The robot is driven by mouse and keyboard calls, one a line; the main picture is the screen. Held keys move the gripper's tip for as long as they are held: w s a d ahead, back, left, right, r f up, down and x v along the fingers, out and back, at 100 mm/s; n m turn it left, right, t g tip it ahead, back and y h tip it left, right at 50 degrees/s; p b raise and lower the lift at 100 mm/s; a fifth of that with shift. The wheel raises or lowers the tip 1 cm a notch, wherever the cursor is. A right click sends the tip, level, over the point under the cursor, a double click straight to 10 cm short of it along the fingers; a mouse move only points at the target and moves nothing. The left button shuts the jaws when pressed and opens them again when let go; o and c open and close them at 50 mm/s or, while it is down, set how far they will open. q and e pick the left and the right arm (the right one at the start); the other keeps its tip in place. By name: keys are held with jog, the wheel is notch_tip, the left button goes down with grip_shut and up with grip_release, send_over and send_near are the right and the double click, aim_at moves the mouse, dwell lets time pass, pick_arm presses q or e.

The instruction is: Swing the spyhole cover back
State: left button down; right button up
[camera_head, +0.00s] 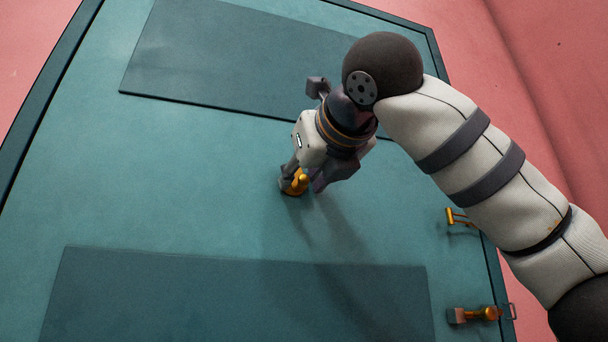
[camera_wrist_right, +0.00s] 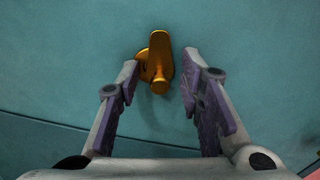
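The brass spyhole cover (camera_head: 299,180) is on the teal door (camera_head: 180,190), near the door's middle, partly hidden by my right gripper in the head view. In the right wrist view the cover (camera_wrist_right: 160,62) is a gold elongated flap with a rounded knob at its lower end, over a round brass base that shows at its left. My right gripper (camera_wrist_right: 158,88) is open, with one finger on each side of the cover. The left finger is close to the base; I cannot tell whether it touches. My left gripper is not in view.
A brass handle (camera_head: 459,217) and a brass latch (camera_head: 485,314) sit near the door's right edge. Darker raised panels lie above (camera_head: 230,55) and below (camera_head: 230,300) the cover. Pink walls (camera_head: 560,70) surround the door frame.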

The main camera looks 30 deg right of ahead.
grip_shut()
jog(key=shift+w+a+m, duration=0.1)
jog(key=shift+a+m, duration=0.1)
jog(key=shift+m, duration=0.65)
jog(key=shift+w+a+m, duration=0.1)
jog(key=shift+a+m, duration=0.1)
jog(key=shift+m, duration=0.65)
grip_release()
jog(key=shift+s, duration=0.15)
jog(key=v, duration=1.2)
